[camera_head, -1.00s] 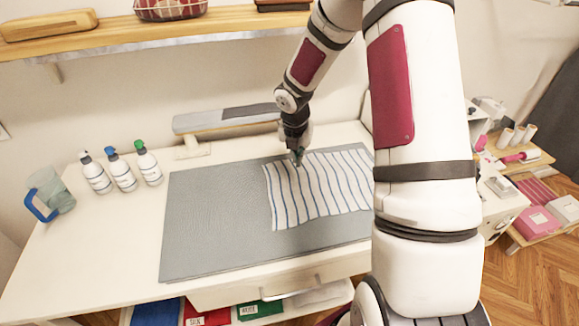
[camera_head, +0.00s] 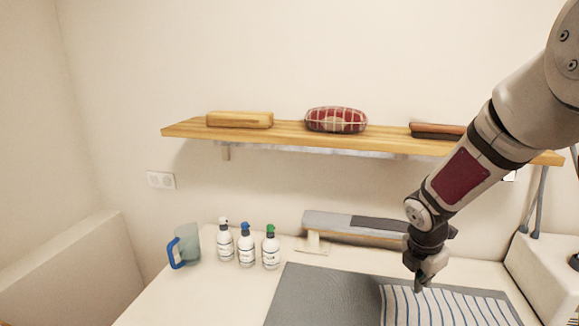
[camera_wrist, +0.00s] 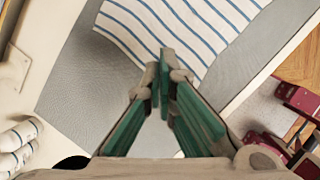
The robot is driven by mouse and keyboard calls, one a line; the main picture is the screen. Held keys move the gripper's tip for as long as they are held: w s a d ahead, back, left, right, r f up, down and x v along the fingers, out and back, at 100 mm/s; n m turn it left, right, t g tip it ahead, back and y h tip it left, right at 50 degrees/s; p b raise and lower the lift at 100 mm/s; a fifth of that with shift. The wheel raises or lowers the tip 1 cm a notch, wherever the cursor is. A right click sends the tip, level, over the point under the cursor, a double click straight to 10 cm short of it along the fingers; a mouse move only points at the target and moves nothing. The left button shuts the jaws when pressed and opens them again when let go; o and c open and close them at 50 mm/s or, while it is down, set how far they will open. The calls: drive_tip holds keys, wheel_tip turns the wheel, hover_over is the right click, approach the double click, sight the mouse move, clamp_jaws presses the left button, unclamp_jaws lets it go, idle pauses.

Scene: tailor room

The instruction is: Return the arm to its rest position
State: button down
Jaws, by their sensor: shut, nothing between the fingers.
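My gripper (camera_head: 418,284) hangs from my arm at the right of the head view, just above the striped cloth (camera_head: 450,308). The cloth is white with blue stripes and lies flat on the grey mat (camera_head: 320,292). In the wrist view my gripper (camera_wrist: 163,75) shows its green-padded fingers with their tips together and nothing between them. The cloth (camera_wrist: 185,25) lies beyond the tips there, and the mat (camera_wrist: 85,85) shows beside it. I cannot tell the exact gap between the fingertips and the cloth.
A blue-handled jug (camera_head: 186,246) and three pump bottles (camera_head: 246,248) stand at the left of the table. A padded board on a stand (camera_head: 335,222) is behind the mat. A wooden shelf (camera_head: 290,132) with several items runs along the wall above. A white machine (camera_head: 545,270) stands at right.

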drive_tip(key=s+a+r+m+t, duration=0.1)
drive_tip(key=s+a+r+m, duration=0.2)
drive_tip(key=s+r+m, duration=0.4)
drive_tip(key=s+a+r+m, duration=0.3)
drive_tip(key=s+r+m, duration=0.15)
drive_tip(key=r, duration=0.45)
drive_tip(key=s+a+r+m+t+y, duration=0.1)
drive_tip(key=s+a+r+m, duration=0.1)
drive_tip(key=s+m, duration=0.3)
drive_tip(key=s+a+r+m+t+y, duration=0.1)
drive_tip(key=s+a+r+m, duration=0.1)
drive_tip(key=s+a+m, duration=0.2)
drive_tip(key=shift+s+a+m+y+b, duration=0.2)
drive_tip(key=shift+s+m+y+b, duration=0.2)
drive_tip(key=shift+s+m, duration=0.7)
drive_tip(key=shift+s, duration=0.15)
